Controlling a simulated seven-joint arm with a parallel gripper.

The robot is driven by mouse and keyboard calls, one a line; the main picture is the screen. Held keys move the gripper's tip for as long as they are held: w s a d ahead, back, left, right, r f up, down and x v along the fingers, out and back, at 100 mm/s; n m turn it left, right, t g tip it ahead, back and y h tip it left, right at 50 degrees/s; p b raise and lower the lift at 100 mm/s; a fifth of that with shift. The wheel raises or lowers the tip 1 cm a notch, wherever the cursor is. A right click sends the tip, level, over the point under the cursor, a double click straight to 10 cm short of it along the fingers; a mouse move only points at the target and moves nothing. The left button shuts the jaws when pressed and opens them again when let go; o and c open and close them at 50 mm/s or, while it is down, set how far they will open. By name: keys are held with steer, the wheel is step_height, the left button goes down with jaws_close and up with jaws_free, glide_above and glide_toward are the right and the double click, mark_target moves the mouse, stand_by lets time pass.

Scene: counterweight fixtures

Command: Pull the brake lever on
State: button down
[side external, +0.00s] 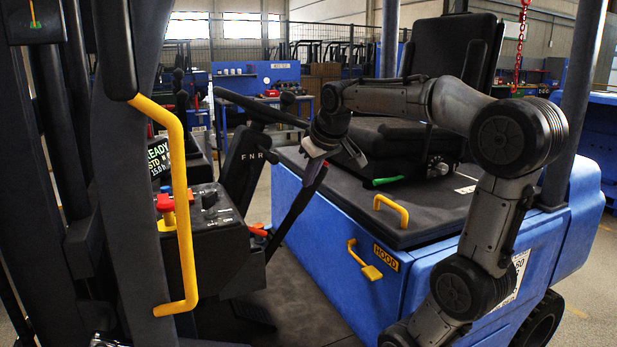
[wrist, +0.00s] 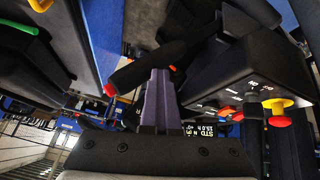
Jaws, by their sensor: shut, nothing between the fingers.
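The brake lever (side external: 290,215) is a long dark bar rising from the floor area beside the dash and leaning right, toward the seat. In the wrist view its black grip (wrist: 130,75) has a red end button and lies across the picture just at my fingertips. My gripper (side external: 311,177) is over the lever's upper end in the side view. In the wrist view my gripper (wrist: 159,72) shows its purple-grey fingers together, with nothing between them. The fingertips overlap the side of the grip. I cannot tell whether they touch it. The lever's base is partly hidden.
The dash console (side external: 208,215) with a red-and-yellow knob (side external: 166,205) stands left of the lever. The steering column (side external: 243,165) is close behind. The blue hood (side external: 330,215) and seat (side external: 400,135) are right. A yellow grab handle (side external: 180,200) stands in front. Open floor lies below.

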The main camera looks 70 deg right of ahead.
steer(key=shift+s+d+f+g, duration=0.35)
steer(key=shift+s+f, duration=0.15)
steer(key=shift+f, duration=0.2)
steer(key=s+d+v, duration=0.1)
steer(key=v, duration=0.9)
steer(key=shift+s+r, duration=0.25)
steer(key=shift+r, duration=0.15)
steer(key=shift+d, duration=0.15)
steer(key=w+a+f+n+t+y, duration=0.2)
steer(key=a+f+n, duration=0.2)
steer(key=a, duration=0.7)
steer(key=s+a+f+n+y, duration=0.1)
steer(key=s+a+f, duration=0.1)
steer(key=a+f, duration=0.2)
steer(key=s+a+f+y, duration=0.1)
steer(key=s+a+f, duration=0.2)
steer(key=f, duration=0.8)
steer(key=shift+s+a+n+y, duration=0.15)
steer(key=shift+a+n+y, duration=0.25)
steer(key=shift+a, duration=0.35)
